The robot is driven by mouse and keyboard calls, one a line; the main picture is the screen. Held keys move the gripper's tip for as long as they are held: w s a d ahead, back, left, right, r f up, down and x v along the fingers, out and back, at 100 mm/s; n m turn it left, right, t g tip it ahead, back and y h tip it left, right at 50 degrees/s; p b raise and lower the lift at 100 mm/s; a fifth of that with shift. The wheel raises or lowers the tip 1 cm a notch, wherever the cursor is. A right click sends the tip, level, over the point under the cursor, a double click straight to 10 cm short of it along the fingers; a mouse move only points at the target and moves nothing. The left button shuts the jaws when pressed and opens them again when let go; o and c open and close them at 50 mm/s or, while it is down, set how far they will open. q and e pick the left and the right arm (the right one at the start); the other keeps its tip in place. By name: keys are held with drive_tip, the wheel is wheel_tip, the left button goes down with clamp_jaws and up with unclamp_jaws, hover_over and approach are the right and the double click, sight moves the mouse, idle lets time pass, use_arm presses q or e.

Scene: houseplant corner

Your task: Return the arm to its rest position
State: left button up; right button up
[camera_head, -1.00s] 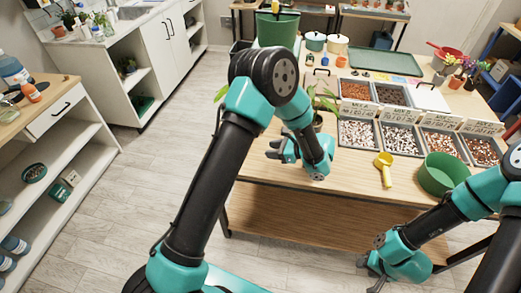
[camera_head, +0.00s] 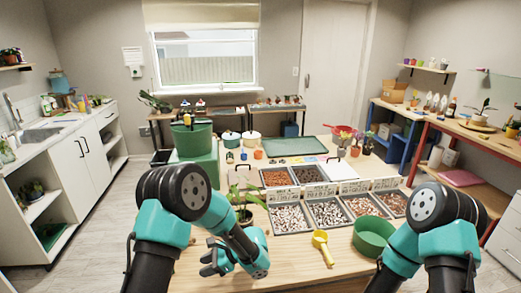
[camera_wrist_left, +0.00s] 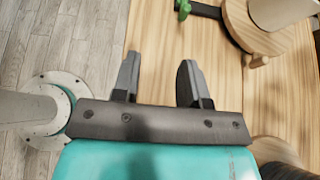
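My left gripper (camera_head: 212,262) is over the front left part of the wooden table (camera_head: 300,270) in the head view. In the left wrist view its two dark fingers (camera_wrist_left: 158,80) stand apart with bare wood between them, so it is open and empty. My right arm (camera_head: 428,235) shows at the right, bent down; its gripper is out of the head view.
A potted plant (camera_head: 243,215) stands close behind the left gripper. A yellow scoop (camera_head: 322,246) and a green bowl (camera_head: 373,237) lie to the right. Trays of pebbles (camera_head: 290,218) are behind them. The table front between the arms is mostly clear.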

use_arm(q)
drive_tip(key=s+a+f+n+g+h, duration=0.1)
drive_tip(key=s+a, duration=0.1)
drive_tip(key=s+a+f+n+g+h, duration=0.1)
drive_tip(key=s+a, duration=0.1)
drive_tip(key=s+a+f+n+g+h, duration=0.1)
drive_tip(key=s+n, duration=0.1)
drive_tip(key=shift+a+h, duration=0.4)
drive_tip(key=s+a+f+n+g+h, duration=0.1)
drive_tip(key=s+f+n+h, duration=0.5)
drive_tip(key=s+n+h, duration=0.3)
drive_tip(key=s+d+f+n+t+h, duration=0.3)
drive_tip(key=s+d+f+n+t, duration=0.1)
drive_tip(key=f+t, duration=0.3)
drive_tip(key=shift+s+d+f+n, duration=0.3)
drive_tip(key=shift+s+f, duration=0.1)
drive_tip(key=shift+f, duration=0.25)
